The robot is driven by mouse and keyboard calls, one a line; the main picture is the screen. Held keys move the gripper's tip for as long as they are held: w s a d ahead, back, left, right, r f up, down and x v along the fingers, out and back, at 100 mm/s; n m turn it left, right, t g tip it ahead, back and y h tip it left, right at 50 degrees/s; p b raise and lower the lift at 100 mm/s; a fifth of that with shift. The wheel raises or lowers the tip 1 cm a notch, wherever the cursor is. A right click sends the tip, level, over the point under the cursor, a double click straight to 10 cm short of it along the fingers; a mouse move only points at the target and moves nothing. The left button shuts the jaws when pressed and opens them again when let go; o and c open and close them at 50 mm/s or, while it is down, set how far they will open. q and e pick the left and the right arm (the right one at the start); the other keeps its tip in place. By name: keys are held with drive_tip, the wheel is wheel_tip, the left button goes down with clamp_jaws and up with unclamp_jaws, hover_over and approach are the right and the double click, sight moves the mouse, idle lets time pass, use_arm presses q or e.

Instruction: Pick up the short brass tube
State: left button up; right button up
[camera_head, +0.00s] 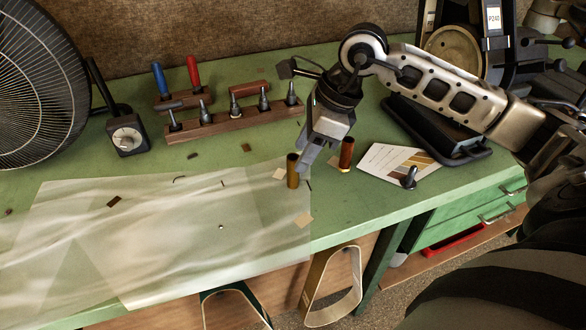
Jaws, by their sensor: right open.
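A short brass tube (292,171) stands upright near the right end of the pale sheet on the green bench. A reddish-brown tube (347,153) with a brighter lower end stands just to its right. My right gripper (308,153) points down from above, its fingertips beside and slightly above the top of the brass tube. Its jaws are open and hold nothing. I cannot tell whether a fingertip touches the tube. My left gripper is not in view.
A wooden rack (225,120) of tools stands behind. A fan (38,85) and a dial gauge (127,135) are at left. A printed card (385,160) and a black tray (435,130) lie at right.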

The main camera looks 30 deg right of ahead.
sight(288, 166)
drive_tip(key=x, duration=0.1)
drive_tip(key=p+x, duration=0.1)
drive_tip(key=x, duration=0.2)
drive_tip(key=shift+w+a, duration=0.3)
drive_tip(key=shift+a, duration=0.15)
drive_tip(key=shift+w+a+f, duration=0.1)
drive_tip(key=shift+f, duration=0.3)
clamp_jaws()
drive_tip(key=shift+r, duration=0.1)
